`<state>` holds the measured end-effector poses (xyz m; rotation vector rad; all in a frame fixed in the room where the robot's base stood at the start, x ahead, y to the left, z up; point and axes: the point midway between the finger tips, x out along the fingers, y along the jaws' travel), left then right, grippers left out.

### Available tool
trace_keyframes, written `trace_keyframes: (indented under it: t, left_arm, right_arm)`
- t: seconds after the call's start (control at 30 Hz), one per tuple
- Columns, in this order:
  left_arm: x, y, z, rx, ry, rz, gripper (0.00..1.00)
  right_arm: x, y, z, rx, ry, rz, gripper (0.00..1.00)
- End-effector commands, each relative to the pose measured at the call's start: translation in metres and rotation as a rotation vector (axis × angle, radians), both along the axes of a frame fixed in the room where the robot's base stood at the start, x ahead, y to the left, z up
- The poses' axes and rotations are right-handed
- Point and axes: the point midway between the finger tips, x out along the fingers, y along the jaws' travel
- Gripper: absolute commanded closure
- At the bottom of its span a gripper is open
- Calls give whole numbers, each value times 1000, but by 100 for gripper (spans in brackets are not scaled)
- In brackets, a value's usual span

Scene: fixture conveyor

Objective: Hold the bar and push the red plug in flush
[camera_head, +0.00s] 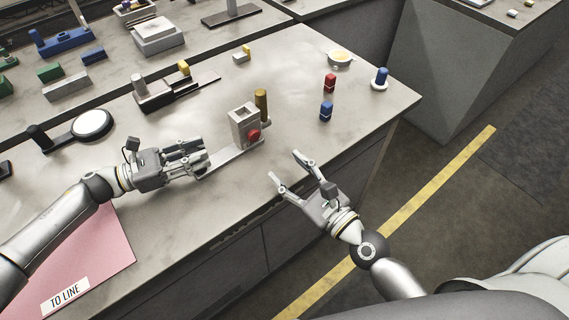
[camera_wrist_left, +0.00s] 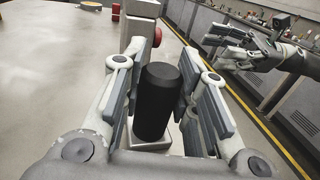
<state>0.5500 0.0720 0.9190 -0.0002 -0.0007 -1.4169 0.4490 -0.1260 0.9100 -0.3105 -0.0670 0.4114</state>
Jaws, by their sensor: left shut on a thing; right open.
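The red plug (camera_head: 254,135) sticks out of the front face of a grey block (camera_head: 240,117). It also shows in the left wrist view (camera_wrist_left: 157,37), beside the block's edge. A flat light bar (camera_head: 225,158) runs from the block toward my left gripper (camera_head: 203,158). In the left wrist view, my left gripper's fingers are on both sides of an upright black grip (camera_wrist_left: 157,100) on the bar. The head view hides this grip behind the fingers. My right gripper (camera_head: 284,165) is open and empty, in front of the plug and apart from it.
A brass post (camera_head: 261,104) stands behind the block. Red (camera_head: 330,82) and blue (camera_head: 326,110) pieces stand to its right, near a blue peg on a white base (camera_head: 380,78). A pink mat (camera_head: 90,250) lies at the front left. The table's front edge is close to my right gripper.

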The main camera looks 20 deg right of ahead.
Motion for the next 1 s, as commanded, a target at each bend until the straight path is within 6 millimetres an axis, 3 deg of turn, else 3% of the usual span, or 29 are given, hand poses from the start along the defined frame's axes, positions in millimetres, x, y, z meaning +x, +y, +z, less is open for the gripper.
trace_keyframes:
  t: [0.37,0.4,0.57,0.87,1.0]
  left_arm:
    - [-1,0,-3,5,3,-1,100]
    - [-1,0,-3,5,3,-1,68]
    - [-1,0,-2,3,1,-1,48]
    - [0,0,-1,1,0,0,47]
    - [-1,10,-1,2,1,2,47]
  right_arm:
    - [-1,0,-1,0,1,0,50]
    - [-1,0,-1,0,1,0,50]
    - [-1,0,0,0,1,0,50]
    - [-1,0,0,0,1,0,50]
    - [-1,0,0,0,1,0,50]
